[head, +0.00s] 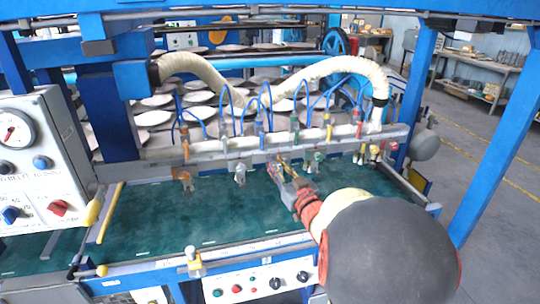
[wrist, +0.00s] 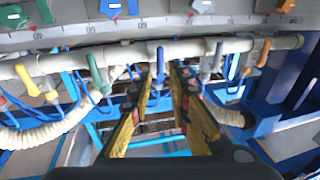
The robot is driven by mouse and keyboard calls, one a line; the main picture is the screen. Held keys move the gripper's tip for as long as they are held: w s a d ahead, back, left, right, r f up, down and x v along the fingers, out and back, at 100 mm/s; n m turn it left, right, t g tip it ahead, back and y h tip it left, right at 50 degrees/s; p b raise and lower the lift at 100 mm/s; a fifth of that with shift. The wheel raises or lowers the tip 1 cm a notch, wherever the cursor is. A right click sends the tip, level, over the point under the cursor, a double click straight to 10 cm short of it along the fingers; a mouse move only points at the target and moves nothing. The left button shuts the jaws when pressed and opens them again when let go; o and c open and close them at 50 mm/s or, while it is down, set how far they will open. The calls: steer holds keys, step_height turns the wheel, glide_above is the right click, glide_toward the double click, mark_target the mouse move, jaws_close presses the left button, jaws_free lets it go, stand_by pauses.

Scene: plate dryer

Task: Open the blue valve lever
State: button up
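A row of coloured valve levers stands along the white pipe. A blue lever (wrist: 160,62) stands upright in front of the pipe in the wrist view. It also shows in the head view (head: 259,128). My gripper (wrist: 166,78) is open, with yellow fingers on either side of that blue lever; I cannot tell whether they touch it. In the head view my gripper (head: 280,163) reaches up to the pipe from below, just right of the blue lever. A second blue valve handle (wrist: 110,8) sits at the top of the wrist view, apart from the fingers.
Green (wrist: 96,72) and grey (wrist: 218,57) levers flank the blue one closely. The white pipe (head: 225,148) runs across behind, with thin blue hoses and thick cream hoses (head: 195,68) above. A gauge panel (head: 45,160) stands left.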

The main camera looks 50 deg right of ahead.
steer(key=shift+v, duration=1.2)
steer(key=s+d+f+m+g+h, duration=0.1)
steer(key=s+d+f+g, duration=0.25)
steer(key=f, duration=0.25)
steer(key=s+d+f+m+g+h, duration=0.1)
steer(key=s+d+f+g, duration=0.1)
steer(key=f+g, duration=0.3)
steer(key=s+a+f+m+g+y, duration=0.1)
steer(key=s+a+f+g, duration=0.25)
steer(key=s, duration=0.25)
steer(key=s+a+r+n+y, duration=0.1)
steer(key=a+r+n+y, duration=0.1)
steer(key=a, duration=1)
steer(key=s+a+r+n+y, duration=0.2)
steer(key=a+r+y, duration=0.1)
steer(key=a, duration=1)
steer(key=s+a+r+n+y+p, duration=0.1)
steer(key=a+r, duration=0.4)
steer(key=a, duration=0.8)
steer(key=shift+s+n+y, duration=0.55)
steer(key=shift+n+y, duration=0.25)
steer(key=shift+n, duration=0.1)
